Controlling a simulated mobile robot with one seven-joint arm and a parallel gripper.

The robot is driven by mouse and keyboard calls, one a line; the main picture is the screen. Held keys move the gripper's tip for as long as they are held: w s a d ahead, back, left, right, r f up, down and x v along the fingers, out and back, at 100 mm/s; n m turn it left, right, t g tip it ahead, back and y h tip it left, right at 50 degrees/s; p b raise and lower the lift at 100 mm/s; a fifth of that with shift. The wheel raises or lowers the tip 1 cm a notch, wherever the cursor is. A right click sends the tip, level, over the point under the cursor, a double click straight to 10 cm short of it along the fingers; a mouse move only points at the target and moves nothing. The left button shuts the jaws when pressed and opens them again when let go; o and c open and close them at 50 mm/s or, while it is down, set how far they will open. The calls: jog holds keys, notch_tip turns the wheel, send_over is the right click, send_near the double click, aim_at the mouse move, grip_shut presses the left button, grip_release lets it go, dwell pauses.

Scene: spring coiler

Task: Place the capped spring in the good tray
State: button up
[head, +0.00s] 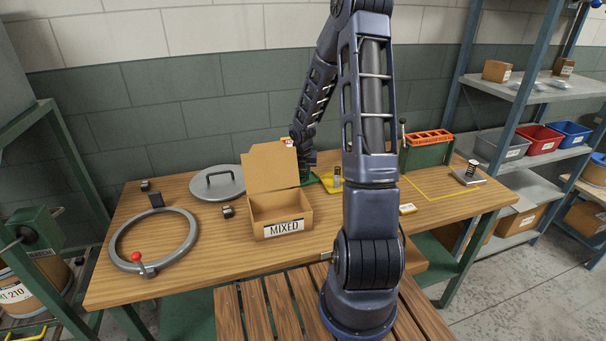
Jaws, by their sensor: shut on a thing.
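My gripper (306,174) is low over the back of the bench, just right of the raised flap of the MIXED box. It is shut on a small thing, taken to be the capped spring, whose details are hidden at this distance. A green tray (314,178), which looks like the good tray, lies right at my gripper, partly hidden behind the box. I cannot tell whether the held thing touches it. A yellow tray (327,187) lies beside it to the right, with a small spring-like piece (337,175) at it.
The open cardboard MIXED box (283,229) stands in front of my gripper. A round lid (214,183) and a large ring (118,249) lie left. A green rack with an orange top (427,137) and a metal plate with a spring (467,178) are right. Shelves stand farther right.

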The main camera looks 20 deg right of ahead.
jog(key=o, duration=0.7)
jog(key=r, duration=0.4)
jog(key=s+r, duration=0.1)
jog(key=r, duration=0.7)
jog(key=shift+s+a, duration=0.35)
jog(key=s+a+r+m+t+h, duration=0.1)
jog(key=s+r+m, duration=1.4)
jog(key=m, duration=0.1)
jog(key=s+r+m, duration=0.1)
jog(key=s+m, duration=0.4)
jog(key=s+a+r+m+t+y, duration=0.1)
jog(key=s+r+m, duration=0.1)
jog(key=s+m, duration=0.3)
jog(key=s+r+m+t, duration=0.1)
jog(key=s+r+m, duration=0.1)
jog(key=s+m, duration=0.3)
jog(key=shift+s+a+r+m+y, duration=0.1)
jog(key=shift+s+m+y, duration=0.1)
jog(key=shift+s, duration=0.2)
jog(key=shift+s+a+r+m+y, duration=0.1)
jog(key=shift+s+y, duration=0.1)
jog(key=shift+s, duration=0.2)
